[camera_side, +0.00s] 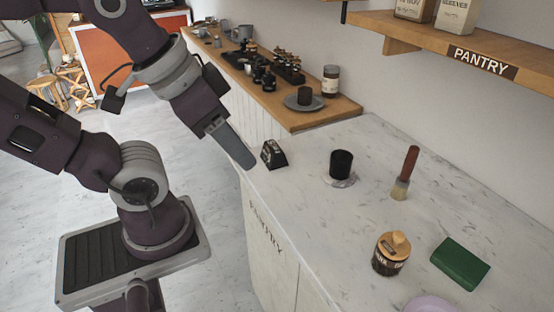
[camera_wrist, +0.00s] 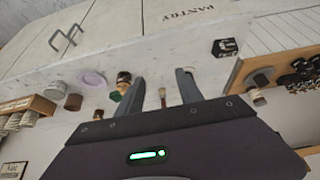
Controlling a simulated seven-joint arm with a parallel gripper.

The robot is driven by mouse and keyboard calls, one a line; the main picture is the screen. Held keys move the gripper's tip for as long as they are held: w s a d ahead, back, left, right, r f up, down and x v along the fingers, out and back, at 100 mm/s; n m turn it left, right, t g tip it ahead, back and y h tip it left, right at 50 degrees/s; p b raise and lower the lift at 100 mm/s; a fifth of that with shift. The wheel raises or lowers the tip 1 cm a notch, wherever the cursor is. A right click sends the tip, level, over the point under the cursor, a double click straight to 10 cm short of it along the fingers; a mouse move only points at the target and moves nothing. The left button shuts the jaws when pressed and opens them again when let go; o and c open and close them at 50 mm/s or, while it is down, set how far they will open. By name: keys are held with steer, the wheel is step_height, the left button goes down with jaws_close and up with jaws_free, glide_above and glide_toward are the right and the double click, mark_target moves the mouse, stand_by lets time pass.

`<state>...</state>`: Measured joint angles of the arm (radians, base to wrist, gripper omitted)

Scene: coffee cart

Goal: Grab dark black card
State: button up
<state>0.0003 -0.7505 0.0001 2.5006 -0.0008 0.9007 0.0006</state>
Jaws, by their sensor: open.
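The dark black card (camera_side: 273,153) is a small black block-like stand with white marks on its face. It stands on the pale marble counter near the counter's left edge. In the wrist view the black card (camera_wrist: 225,47) shows upper right, with white marks. My gripper (camera_side: 242,156) is above the counter edge, just left of the card in the side view and apart from it. In the wrist view my gripper (camera_wrist: 161,78) has its two grey fingers spread with nothing held between them. The card lies to the right of both fingers there.
On the counter stand a black cup (camera_side: 341,163) on a clear coaster, a brush (camera_side: 405,174), a wood-lidded jar (camera_side: 391,255), a green box (camera_side: 460,263) and a lilac plate (camera_side: 432,305). A wooden counter (camera_side: 310,117) with coffee tools lies behind. Counter around the card is clear.

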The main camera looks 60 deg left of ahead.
steer(key=o, duration=0.7)
steer(key=shift+w+a, duration=0.1)
steer(key=m+g+y, duration=0.5)
steer(key=m+y, duration=0.8)
steer(key=m, duration=0.6)
glide_toward(279, 157)
steer(key=x, duration=0.5)
steer(key=shift+w+a+f, duration=0.1)
steer(key=shift+w+a, duration=0.05)
steer(key=shift+w, duration=0.1)
steer(key=x, duration=0.7)
steer(key=shift+s, duration=0.15)
